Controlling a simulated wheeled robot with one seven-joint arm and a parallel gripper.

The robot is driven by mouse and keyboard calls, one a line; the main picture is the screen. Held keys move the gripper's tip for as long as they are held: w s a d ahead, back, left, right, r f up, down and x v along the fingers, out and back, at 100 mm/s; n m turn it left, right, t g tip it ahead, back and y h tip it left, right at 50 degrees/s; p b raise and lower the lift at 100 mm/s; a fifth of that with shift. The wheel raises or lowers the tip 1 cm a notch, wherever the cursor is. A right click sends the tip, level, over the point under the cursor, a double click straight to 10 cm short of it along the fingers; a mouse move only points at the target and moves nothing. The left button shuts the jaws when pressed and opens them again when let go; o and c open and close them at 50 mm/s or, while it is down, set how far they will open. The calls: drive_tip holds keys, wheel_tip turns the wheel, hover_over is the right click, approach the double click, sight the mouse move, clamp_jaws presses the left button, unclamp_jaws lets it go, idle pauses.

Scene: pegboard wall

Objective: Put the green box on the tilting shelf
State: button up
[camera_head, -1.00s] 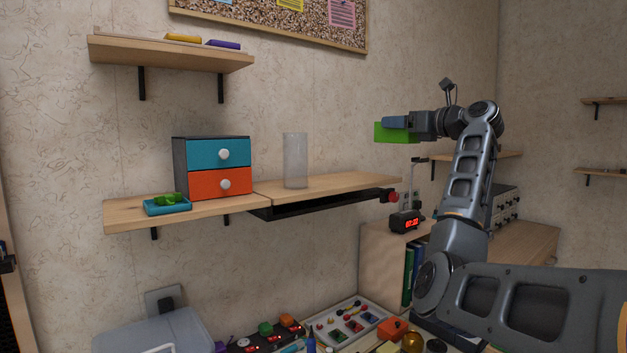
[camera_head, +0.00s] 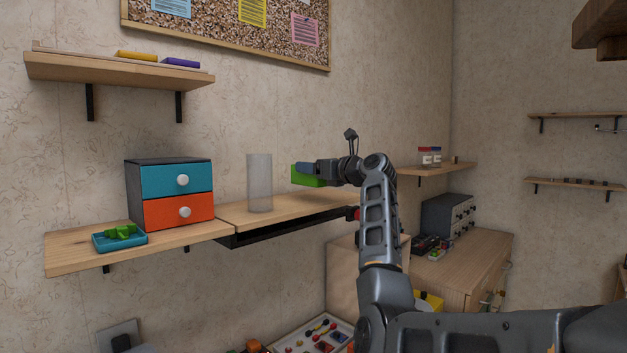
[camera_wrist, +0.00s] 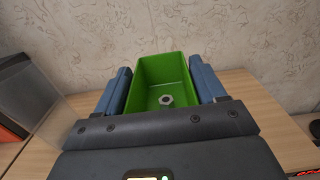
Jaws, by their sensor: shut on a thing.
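The green box (camera_head: 308,177) is in my gripper (camera_head: 308,168), above the right part of the long wooden shelf in the head view. In the wrist view the green box (camera_wrist: 147,75) is an open-topped bin between the two blue fingers of my gripper (camera_wrist: 163,88), with a small grey nut-like piece (camera_wrist: 166,100) inside. The tilting shelf appears to be the right board (camera_head: 285,208), which has a black frame (camera_head: 270,232) beneath it and a red knob (camera_head: 353,213) at its right end. Whether the box touches the board is unclear.
A clear cylinder (camera_head: 259,182) stands on the board left of the box. A two-drawer unit (camera_head: 170,193) and a teal tray (camera_head: 119,241) sit on the left shelf. The wall is close behind. Another shelf (camera_head: 432,169) with jars is at right.

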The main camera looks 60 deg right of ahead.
sight(314, 181)
drive_tip(key=shift+f+p, duration=0.4)
drive_tip(key=shift+f, duration=1.65)
drive_tip(key=o, duration=1.1)
drive_tip(key=shift+f, duration=0.15)
drive_tip(key=shift+c, duration=0.2)
drive_tip(key=shift+s, duration=0.1)
drive_tip(key=b+v, duration=0.2)
drive_tip(key=v, duration=1)
